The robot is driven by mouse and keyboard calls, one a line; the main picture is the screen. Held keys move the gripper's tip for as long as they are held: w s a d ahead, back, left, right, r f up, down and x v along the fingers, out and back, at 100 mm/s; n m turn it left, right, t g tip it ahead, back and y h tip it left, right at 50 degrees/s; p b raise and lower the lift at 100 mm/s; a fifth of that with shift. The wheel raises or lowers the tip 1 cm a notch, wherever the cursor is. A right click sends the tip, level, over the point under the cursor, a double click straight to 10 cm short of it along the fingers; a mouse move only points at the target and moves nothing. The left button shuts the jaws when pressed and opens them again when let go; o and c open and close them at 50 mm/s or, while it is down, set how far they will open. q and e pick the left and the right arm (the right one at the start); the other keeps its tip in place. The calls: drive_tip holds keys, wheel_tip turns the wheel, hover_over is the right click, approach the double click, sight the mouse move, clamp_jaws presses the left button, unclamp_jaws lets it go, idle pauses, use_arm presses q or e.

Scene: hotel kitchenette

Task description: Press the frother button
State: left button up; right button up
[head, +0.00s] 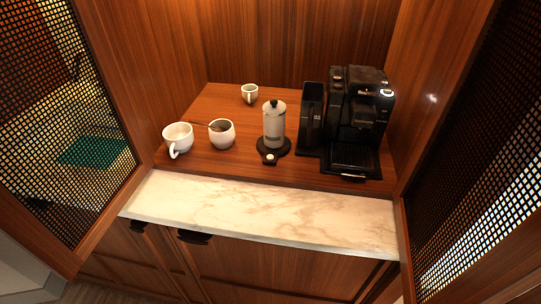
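The frother (273,126) stands upright on the wooden counter, left of the coffee machine. It has a pale, shiny cylindrical body, a dark lid with a knob and a round black base. A small round white button (270,157) sits on a black tab at the front of that base. Nothing covers the button. Neither of my grippers is in the head view, and nothing touches the frother.
A black coffee machine (356,118) stands to the right. A white cup (178,138), a white bowl-like pot (221,133) and a small cup (250,94) stand left and behind. The marble ledge (260,213) in front is clear. Mesh-panelled doors (62,120) flank both sides.

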use_arm(q)
clamp_jaws()
idle(1.5)
